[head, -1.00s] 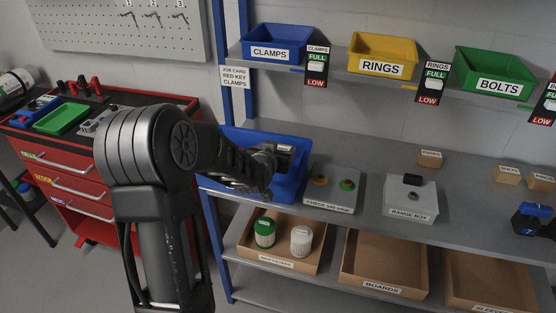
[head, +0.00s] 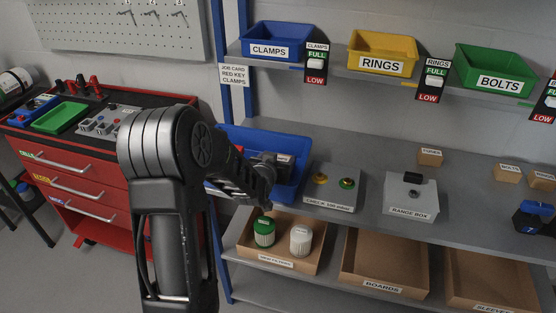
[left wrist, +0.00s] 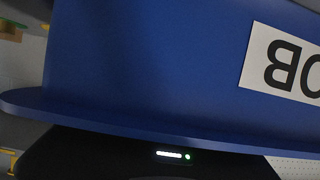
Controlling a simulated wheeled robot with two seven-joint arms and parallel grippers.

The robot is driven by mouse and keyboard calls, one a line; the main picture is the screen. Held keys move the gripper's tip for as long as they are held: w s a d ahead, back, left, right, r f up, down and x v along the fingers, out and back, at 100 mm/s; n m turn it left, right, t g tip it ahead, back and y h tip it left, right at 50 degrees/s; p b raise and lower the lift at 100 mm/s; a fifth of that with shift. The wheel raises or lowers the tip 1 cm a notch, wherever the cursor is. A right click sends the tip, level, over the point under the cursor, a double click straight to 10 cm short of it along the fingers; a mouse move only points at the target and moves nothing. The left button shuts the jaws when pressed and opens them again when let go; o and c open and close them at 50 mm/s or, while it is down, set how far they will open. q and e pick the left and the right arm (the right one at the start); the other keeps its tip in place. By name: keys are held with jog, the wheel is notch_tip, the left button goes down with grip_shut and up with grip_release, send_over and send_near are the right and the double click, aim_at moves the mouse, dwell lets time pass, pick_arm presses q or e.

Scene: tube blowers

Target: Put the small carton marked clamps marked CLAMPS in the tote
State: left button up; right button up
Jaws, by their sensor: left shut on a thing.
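The blue tote (head: 292,180) stands on the middle shelf, left end. Its outer wall (left wrist: 150,60) with an upside-down label fills the left wrist view. My left gripper (head: 268,190) is at the tote's front side. In the left wrist view the tote's rim lies right against my dark gripper body and hides the fingers. The gripper is shut, apparently on the tote's wall. A small brown carton (head: 430,158) on the same shelf, well to the right, has a tiny label that seems to read CLAMPS. My right gripper is not in view.
A check box (head: 331,187) and a range box (head: 411,198) stand between tote and carton. Two more cartons, one marked BOLTS (head: 508,174), and a blue-black tool (head: 533,218) are further right. Labelled bins (head: 383,54) sit above; open trays (head: 384,265) below.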

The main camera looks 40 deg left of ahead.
pick_arm(q)
jog(key=shift+s+f, duration=0.1)
jog(key=shift+f, duration=0.25)
jog(key=shift+d, duration=0.1)
jog(key=o, duration=1)
jog(key=shift+o, duration=0.6)
jog(key=shift+s+f, duration=0.1)
jog(key=shift+f, duration=0.05)
jog(key=shift+r+p, duration=0.65)
jog(key=shift+p, duration=0.05)
jog(key=v, duration=1.1)
jog(key=shift+s+r, duration=0.3)
jog(key=shift+r, duration=0.05)
